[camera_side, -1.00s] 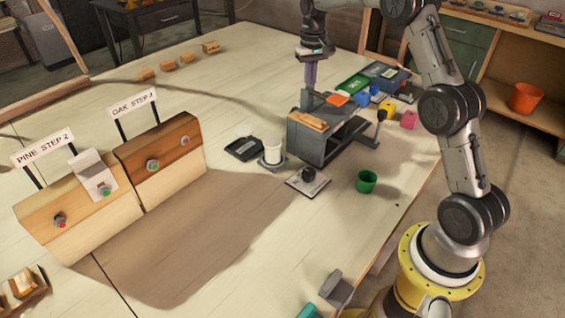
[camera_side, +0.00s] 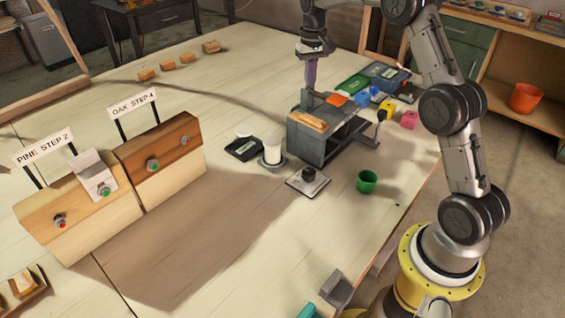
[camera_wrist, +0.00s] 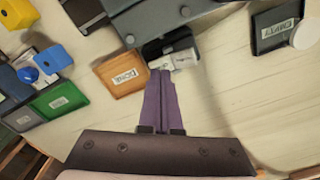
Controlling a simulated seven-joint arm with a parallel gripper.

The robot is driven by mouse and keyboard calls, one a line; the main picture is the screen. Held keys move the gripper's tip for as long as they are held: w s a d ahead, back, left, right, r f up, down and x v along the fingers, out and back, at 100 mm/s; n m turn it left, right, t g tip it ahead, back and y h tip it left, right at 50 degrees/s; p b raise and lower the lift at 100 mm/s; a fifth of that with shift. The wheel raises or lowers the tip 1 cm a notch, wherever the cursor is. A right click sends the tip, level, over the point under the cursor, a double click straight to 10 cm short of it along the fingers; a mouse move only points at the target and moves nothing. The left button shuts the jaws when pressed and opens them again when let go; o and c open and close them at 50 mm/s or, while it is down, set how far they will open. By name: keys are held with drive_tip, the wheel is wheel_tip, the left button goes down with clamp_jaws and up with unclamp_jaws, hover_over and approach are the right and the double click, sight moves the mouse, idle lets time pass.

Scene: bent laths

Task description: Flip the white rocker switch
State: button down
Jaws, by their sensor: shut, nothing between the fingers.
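My gripper (camera_wrist: 161,72) has purple fingers pressed together with nothing between them. In the wrist view its tips are right beside a small pale grey-white block (camera_wrist: 184,60) with a dark part above it. This may be the white rocker switch; I cannot make out a rocker face or which way it is tipped. Whether the tips touch it is unclear. In the side view my gripper (camera_side: 311,86) points down at the back of the grey vise (camera_side: 318,150), which hides what lies behind it.
An orange tray (camera_wrist: 122,74) lies left of the tips, with blue and yellow blocks (camera_side: 387,108) farther off. A black labelled tray (camera_side: 244,148), a white cylinder (camera_side: 273,152), a knob plate (camera_side: 308,182) and a green cup (camera_side: 367,181) stand nearer. The table's middle is clear.

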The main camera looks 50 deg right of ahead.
drive_tip(key=shift+r, duration=2.75)
drive_tip(key=s+a+r+n+t, duration=0.15)
drive_tip(key=s+a+r, duration=0.35)
drive_tip(key=a+r, duration=0.5)
drive_tip(key=s+a+r+n+t, duration=0.1)
drive_tip(key=s+a+r, duration=0.15)
drive_tip(key=s, duration=0.25)
drive_tip(key=s+a+r+n+t, duration=0.1)
drive_tip(key=s+a+r, duration=0.1)
drive_tip(key=s+r, duration=0.3)
drive_tip(key=s+a+f+n+t, duration=0.1)
drive_tip(key=s+a+f, duration=0.15)
drive_tip(key=s, duration=0.35)
drive_tip(key=s+a+f+t, duration=0.1)
drive_tip(key=s+a+f, duration=0.15)
drive_tip(key=s, duration=0.45)
drive_tip(key=s+f+n, duration=0.1)
drive_tip(key=s+f, duration=0.4)
drive_tip(key=f, duration=0.4)
drive_tip(key=shift+f, duration=0.2)
